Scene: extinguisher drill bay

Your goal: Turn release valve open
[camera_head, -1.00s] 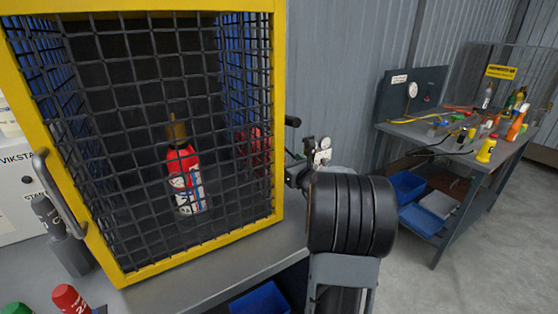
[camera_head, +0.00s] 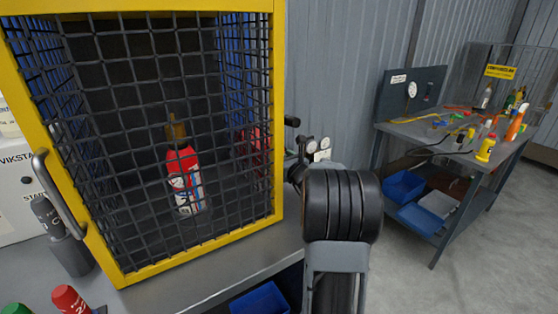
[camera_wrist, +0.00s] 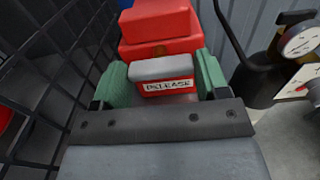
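In the wrist view, a block (camera_wrist: 165,78) with a grey top and a red front carries a white label that reads RELEASE. My gripper (camera_wrist: 163,72) has two green fingertips, one on each side of this block. The fingers stand apart with the block between them. I cannot tell whether they touch its sides. A larger red body (camera_wrist: 158,28) with an orange-red patch lies just beyond the block. In the head view my own arm hides the gripper and the labelled block.
A yellow-framed mesh cage (camera_head: 278,110) holding a red extinguisher (camera_head: 185,175) stands left of my arm. A gauge (camera_wrist: 301,41) and black fitting (camera_wrist: 258,80) sit close to my right finger. Black mesh (camera_wrist: 50,70) is close on the left. A cluttered workbench (camera_head: 425,135) stands right, with clear floor before it.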

